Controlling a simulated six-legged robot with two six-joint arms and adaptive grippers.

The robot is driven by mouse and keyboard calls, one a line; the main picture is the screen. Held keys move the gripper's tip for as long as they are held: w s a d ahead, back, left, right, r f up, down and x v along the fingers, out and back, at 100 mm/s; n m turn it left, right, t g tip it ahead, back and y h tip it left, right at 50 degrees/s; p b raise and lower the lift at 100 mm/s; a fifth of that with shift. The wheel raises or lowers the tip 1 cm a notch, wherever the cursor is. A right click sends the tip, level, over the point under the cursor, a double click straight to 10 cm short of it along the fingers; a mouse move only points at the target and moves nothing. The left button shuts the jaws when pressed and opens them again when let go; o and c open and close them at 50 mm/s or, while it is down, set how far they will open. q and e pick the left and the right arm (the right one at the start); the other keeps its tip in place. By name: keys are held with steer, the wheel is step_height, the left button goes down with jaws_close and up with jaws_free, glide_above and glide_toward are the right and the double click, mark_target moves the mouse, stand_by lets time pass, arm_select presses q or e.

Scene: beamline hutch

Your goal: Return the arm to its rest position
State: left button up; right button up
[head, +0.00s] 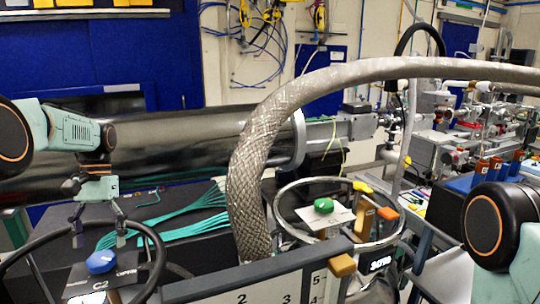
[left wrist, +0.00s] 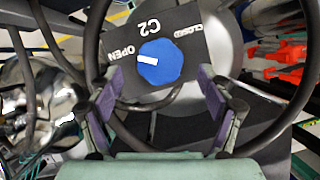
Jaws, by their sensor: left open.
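My left gripper (head: 98,228) is at the left of the head view, pointing down with its two fingers apart and nothing between them. Below it is a blue knob (head: 102,262) on a dark plate marked C2. In the left wrist view the blue knob (left wrist: 159,62) shows ahead of the spread fingers, and its white pointer lies toward the word OPEN. The gap between fingers and knob is hard to judge. My right arm shows only in part at the right edge of the head view, and its gripper is out of view.
A handwheel rim (head: 150,240) curves around the blue knob close to my left fingers. A thick braided hose (head: 245,180) arches across the middle. A green knob (head: 323,205) sits inside a second ring. A large metal pipe (head: 190,140) lies behind my left arm.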

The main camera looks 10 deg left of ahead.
mark_target(100, 258)
arm_select(q)
steer(key=shift+x, duration=1.55)
steer(key=shift+r, duration=0.1)
